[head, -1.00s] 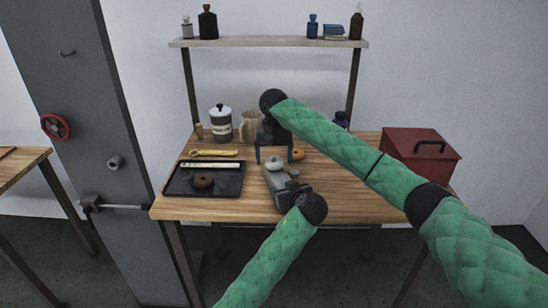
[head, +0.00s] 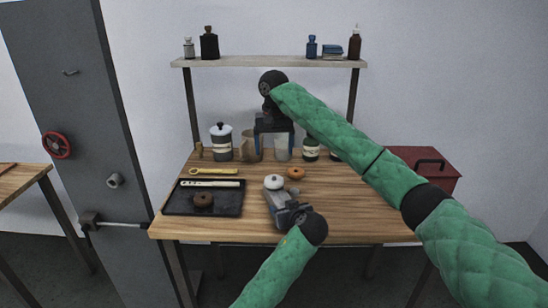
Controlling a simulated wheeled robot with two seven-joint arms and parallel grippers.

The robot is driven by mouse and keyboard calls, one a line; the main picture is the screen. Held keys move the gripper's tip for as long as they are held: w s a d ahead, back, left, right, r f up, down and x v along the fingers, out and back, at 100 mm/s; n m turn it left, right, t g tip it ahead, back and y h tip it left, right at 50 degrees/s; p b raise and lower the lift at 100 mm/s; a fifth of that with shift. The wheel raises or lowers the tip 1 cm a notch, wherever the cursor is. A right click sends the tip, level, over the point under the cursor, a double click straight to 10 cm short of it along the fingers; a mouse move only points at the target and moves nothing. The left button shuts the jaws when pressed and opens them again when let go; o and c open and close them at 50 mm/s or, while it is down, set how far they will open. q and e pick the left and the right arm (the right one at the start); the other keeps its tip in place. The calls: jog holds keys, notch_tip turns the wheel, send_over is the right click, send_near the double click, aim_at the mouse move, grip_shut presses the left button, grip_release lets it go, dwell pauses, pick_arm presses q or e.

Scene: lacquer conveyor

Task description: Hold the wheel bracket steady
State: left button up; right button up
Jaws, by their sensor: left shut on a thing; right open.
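My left gripper (head: 277,195) is low over the table's front part, pointing away from me. It is shut on a grey piece, probably the wheel bracket, mostly hidden by the gripper. A pale round part (head: 273,181) shows at its fingertips; I cannot tell whether it belongs to the bracket. My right gripper (head: 274,131) is open, with its two blue fingers pointing down above the back of the table. It appears empty. A clear glass (head: 282,150) shows below it.
A black tray (head: 228,208) with a brown ring (head: 203,200) and a pale tool (head: 212,183) lies at left. An orange ring (head: 295,173) lies near the table's middle. A red toolbox (head: 440,168) stands at right. A shelf (head: 270,62) is behind.

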jog(key=shift+r, duration=0.35)
pick_arm(q)
jog(key=o, duration=1.7)
jog(key=shift+o, duration=0.2)
